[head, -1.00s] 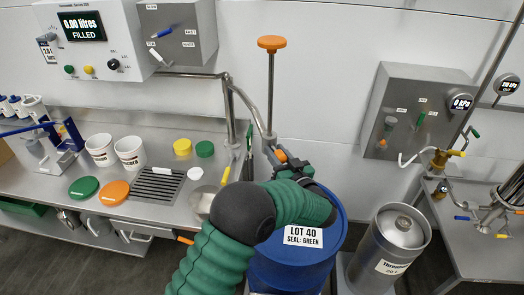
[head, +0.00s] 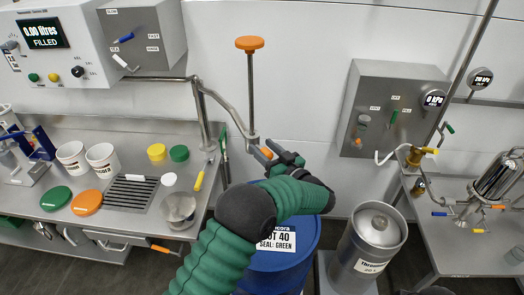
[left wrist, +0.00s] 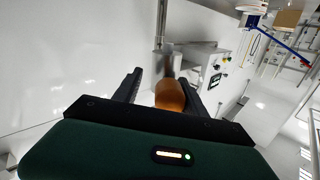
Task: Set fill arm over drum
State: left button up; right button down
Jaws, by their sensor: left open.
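The fill arm (head: 226,107) is a bent grey metal pipe reaching right from a post behind the bench. It carries an upright rod with an orange knob (head: 249,43) and an orange handle (head: 266,152) at its outer end. My left gripper (head: 273,156) is open at that handle; the left wrist view shows the orange handle (left wrist: 170,95) between the two black fingers, and contact cannot be told. The blue drum (head: 300,247) stands below, labelled "LOT 40 SEAL: GREEN". My left forearm hides much of its top, so the drum opening is not visible.
A steel keg (head: 375,232) stands right of the drum. The bench (head: 45,205) at left holds white tubs (head: 102,158), coloured lids and a drain grate. A grey valve panel (head: 391,108) hangs on the wall at right, above another metal table (head: 440,200).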

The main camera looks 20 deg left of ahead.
pick_arm(q)
jog(key=shift+w+d+f, duration=0.1)
jog(key=shift+w+f, duration=0.05)
jog(key=shift+s, duration=0.25)
jog(key=shift+s+d, duration=0.2)
jog(key=shift+d, duration=0.05)
jog(key=b+v, duration=0.1)
jog(key=v, duration=1.5)
jog(key=shift+d, duration=0.1)
